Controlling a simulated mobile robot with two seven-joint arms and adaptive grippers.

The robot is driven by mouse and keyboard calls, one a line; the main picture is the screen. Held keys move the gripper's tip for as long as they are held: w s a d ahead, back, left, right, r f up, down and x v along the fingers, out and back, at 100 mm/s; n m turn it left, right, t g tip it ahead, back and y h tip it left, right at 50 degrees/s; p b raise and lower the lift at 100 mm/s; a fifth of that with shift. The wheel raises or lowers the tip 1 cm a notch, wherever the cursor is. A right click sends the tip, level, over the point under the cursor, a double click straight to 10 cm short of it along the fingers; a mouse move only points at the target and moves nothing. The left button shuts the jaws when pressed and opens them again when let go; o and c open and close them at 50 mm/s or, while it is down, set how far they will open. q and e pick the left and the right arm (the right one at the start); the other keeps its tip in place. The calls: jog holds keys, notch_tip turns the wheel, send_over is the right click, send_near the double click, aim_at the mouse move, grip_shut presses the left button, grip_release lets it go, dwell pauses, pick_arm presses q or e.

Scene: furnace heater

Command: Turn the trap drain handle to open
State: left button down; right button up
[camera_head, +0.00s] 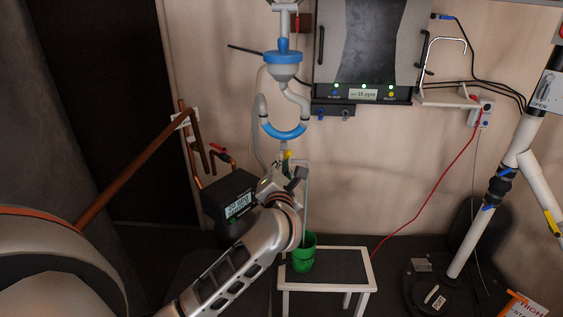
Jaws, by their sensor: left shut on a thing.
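The trap is a white and blue U-shaped pipe (285,131) under a blue and grey funnel (283,62) on the back wall. A small yellow part (287,155), which looks like the trap drain handle, shows just below the bend. My left gripper (288,172) is directly below the trap, at this yellow part, and appears shut on it. The gripper and wrist hide most of the handle, so its angle cannot be told. A thin pale tube (305,205) runs down beside the gripper to a green bucket (303,255). My right gripper is not in view.
The bucket stands on a small white-framed table (352,263). A black box with a lit display (238,206) is close left of my wrist. Copper pipes with a red handle (217,149) are behind it. A wall unit (370,45) hangs upper right. White pipes (490,195) stand right.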

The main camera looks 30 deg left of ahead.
pick_arm(q)
jog(key=shift+f, duration=0.15)
jog(key=n+b, duration=0.2)
jog(key=n, duration=0.2)
jog(key=shift+n+b, duration=0.3)
jog(key=shift+b, duration=0.05)
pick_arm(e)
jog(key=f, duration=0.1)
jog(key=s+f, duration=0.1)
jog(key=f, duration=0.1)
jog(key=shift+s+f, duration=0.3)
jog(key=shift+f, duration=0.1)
